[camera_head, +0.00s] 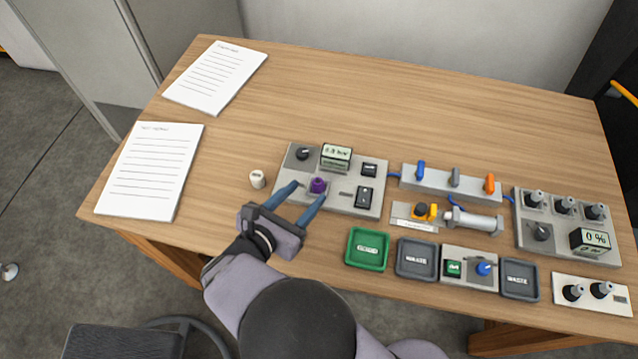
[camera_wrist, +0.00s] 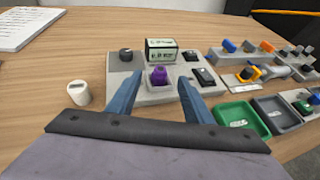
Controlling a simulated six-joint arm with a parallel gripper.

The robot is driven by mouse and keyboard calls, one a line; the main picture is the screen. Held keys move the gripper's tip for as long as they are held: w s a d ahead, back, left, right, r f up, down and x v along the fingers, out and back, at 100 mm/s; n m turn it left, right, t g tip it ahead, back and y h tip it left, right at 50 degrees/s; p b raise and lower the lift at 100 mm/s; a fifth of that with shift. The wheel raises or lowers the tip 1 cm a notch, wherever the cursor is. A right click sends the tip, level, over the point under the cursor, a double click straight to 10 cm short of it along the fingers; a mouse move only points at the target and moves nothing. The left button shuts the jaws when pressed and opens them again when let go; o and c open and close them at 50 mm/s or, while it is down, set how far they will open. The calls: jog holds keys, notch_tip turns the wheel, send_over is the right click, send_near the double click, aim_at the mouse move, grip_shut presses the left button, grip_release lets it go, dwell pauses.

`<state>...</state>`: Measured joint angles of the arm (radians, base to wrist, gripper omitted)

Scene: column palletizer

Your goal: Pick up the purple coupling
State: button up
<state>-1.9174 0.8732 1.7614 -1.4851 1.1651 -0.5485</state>
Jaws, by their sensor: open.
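The purple coupling (camera_head: 318,185) is a small upright piece sitting on the grey panel (camera_head: 350,202) at the left of the equipment. In the wrist view the coupling (camera_wrist: 158,77) stands in a recessed spot near the panel's front edge. My gripper (camera_head: 306,194) is open, with its two blue fingers reaching toward the panel. In the wrist view the gripper (camera_wrist: 160,88) has one finger on each side of the coupling's line, with clear gaps to both. Nothing is held. Whether the fingertips are level with the coupling cannot be told.
A small white cylinder (camera_head: 257,179) stands left of the panel. The panel carries a display (camera_head: 336,155), a black knob (camera_head: 302,153) and switches. The table's back is clear.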

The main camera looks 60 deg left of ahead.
aim_at(315, 185)
jog(key=shift+b+x, duration=0.9)
jog(key=shift+x, duration=1.6)
jog(key=shift+c, duration=0.3)
grip_shut()
jog(key=shift+r, duration=0.1)
notch_tip(315, 185, up, 10)
jog(key=b, duration=0.1)
